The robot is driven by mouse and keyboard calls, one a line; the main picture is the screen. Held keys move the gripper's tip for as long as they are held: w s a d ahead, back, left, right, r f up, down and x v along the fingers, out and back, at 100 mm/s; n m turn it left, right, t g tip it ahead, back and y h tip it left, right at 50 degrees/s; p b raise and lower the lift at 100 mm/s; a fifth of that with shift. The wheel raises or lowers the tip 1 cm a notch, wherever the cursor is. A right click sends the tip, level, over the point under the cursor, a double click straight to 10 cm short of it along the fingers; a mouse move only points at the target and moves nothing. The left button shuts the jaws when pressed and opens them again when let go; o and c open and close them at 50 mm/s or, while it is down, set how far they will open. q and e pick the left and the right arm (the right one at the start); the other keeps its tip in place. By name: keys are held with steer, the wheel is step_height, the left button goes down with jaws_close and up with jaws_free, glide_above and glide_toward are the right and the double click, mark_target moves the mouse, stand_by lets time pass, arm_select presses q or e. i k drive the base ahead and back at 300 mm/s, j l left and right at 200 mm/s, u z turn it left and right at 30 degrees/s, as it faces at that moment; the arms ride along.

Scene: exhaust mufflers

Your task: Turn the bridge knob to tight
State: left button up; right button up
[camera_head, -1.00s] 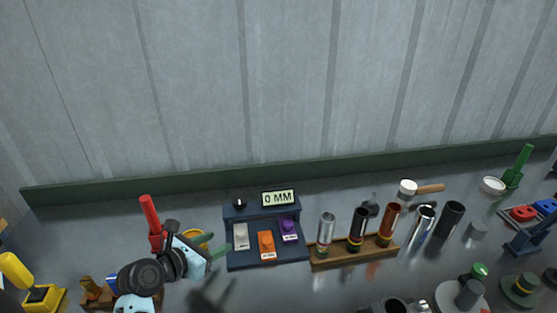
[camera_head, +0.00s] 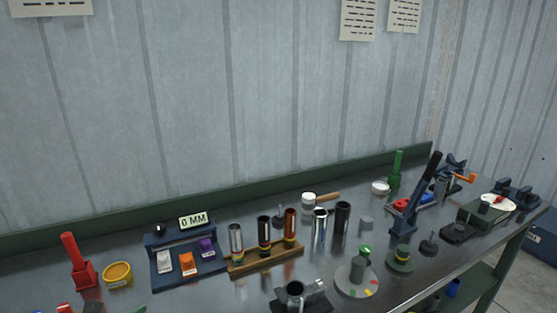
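No part in view is clearly labelled as the bridge knob. A round light-grey dial plate (camera_head: 354,286) with red, yellow and green marks on its rim lies at the front middle of the bench, with a grey upright knob or cylinder (camera_head: 360,266) on it and a green cap (camera_head: 365,250) behind. Whether this is the bridge knob, and what its setting is, I cannot tell. A second, smaller green and dark round piece (camera_head: 400,258) stands to its right. Neither of my grippers is in view.
A blue stand (camera_head: 180,262) with a "0 MM" display (camera_head: 193,220) stands at left, beside a wooden rack (camera_head: 266,258) of metal tubes. A dark fixture (camera_head: 313,300) sits at the front edge. A blue lever press (camera_head: 408,215) stands at right. A red-handled tool (camera_head: 84,272) stands at far left.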

mark_target(158, 229)
steer(key=k+l, duration=0.75)
